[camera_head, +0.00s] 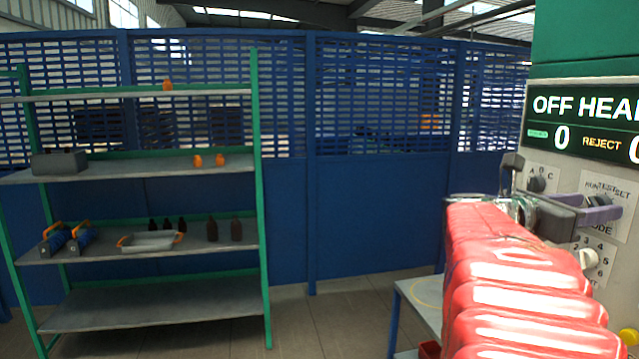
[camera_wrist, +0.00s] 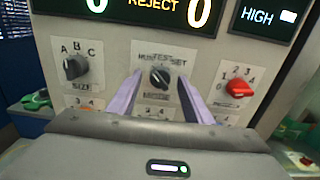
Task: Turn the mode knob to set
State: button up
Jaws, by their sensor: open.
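The mode knob (camera_wrist: 160,78) is a small dark knob on a pale label plate marked RUN, TEST, SET and MODE. In the wrist view it sits between the two purple fingers of my gripper (camera_wrist: 161,82). The fingers are apart, one on each side of the knob, with a visible gap on both sides. I cannot tell for sure which word the knob points at. In the head view my gripper (camera_head: 578,207) reaches the panel at the right, and its finger partly covers the mode knob's plate.
A dark size knob (camera_wrist: 75,67) marked A, B, C is left of the mode knob. A red knob (camera_wrist: 240,88) is on its right. A display (camera_head: 585,124) is above. Shelves (camera_head: 150,170) with bottles stand at the left of the head view, before a blue fence.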

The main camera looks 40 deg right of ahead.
jog(key=shift+d, duration=0.2)
jog(key=shift+c, duration=0.7)
jog(key=c, duration=0.9)
